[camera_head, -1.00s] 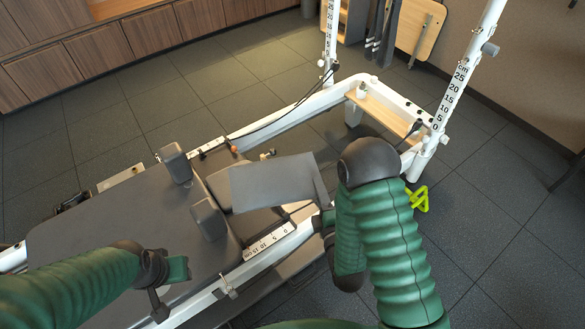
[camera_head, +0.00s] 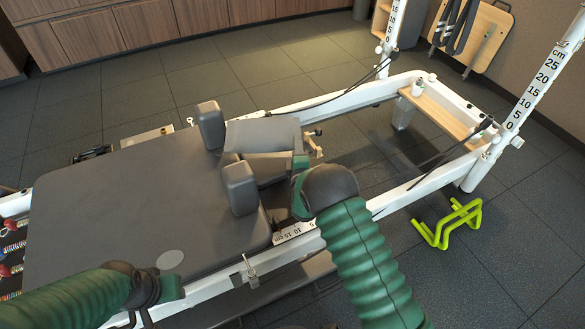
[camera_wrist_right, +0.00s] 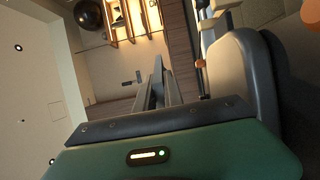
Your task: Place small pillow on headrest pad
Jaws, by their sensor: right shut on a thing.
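The small pillow (camera_head: 262,135) is a flat grey rectangle. In the head view it is over the headrest pad (camera_head: 266,170), beside the dark shoulder rests (camera_head: 211,126) and (camera_head: 239,188). I cannot tell whether it touches the pad. My right gripper (camera_head: 298,168) is at the pillow's right end and is shut on it; its fingers are partly hidden by my wrist. In the right wrist view the fingers (camera_wrist_right: 157,90) point ahead, and the pillow is hard to make out. My left gripper (camera_head: 172,288) is low over the carriage, away from the pillow; its jaws are unclear.
The grey carriage (camera_head: 130,195) fills the left. The white frame (camera_head: 345,102) runs right to a wooden platform (camera_head: 440,112) and scaled posts (camera_head: 545,75). A lime-green stand (camera_head: 447,224) is on the floor at right. Coloured springs (camera_head: 12,245) are at far left.

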